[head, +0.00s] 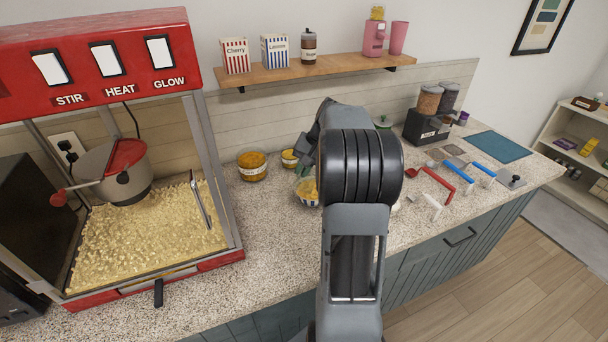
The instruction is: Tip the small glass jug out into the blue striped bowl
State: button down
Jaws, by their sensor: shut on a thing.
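My gripper (302,168) is above the bowl, mostly seen from behind and partly covered by my own arm. It is shut on the small glass jug, of which at most a faint glassy edge shows under the fingers. I cannot tell the jug's tilt or whether anything is pouring from it.
A tub with yellow contents (253,174) and a smaller one (289,160) stand left of the bowl. A red popcorn machine (100,45) fills the left. A wooden shelf (310,70) hangs behind. Scoops with red (440,181) and blue handles lie on the right counter.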

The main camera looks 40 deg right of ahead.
notch_tip(320, 180, down, 7)
jog(key=s+a+n+t+h+b, duration=0.1)
jog(key=t+h+b, duration=0.3)
jog(key=b, duration=2)
jog(key=a+n+h, duration=0.1)
jog(key=h, duration=0.3)
jog(key=shift+t+h, duration=0.3)
jog(key=shift+h, duration=0.1)
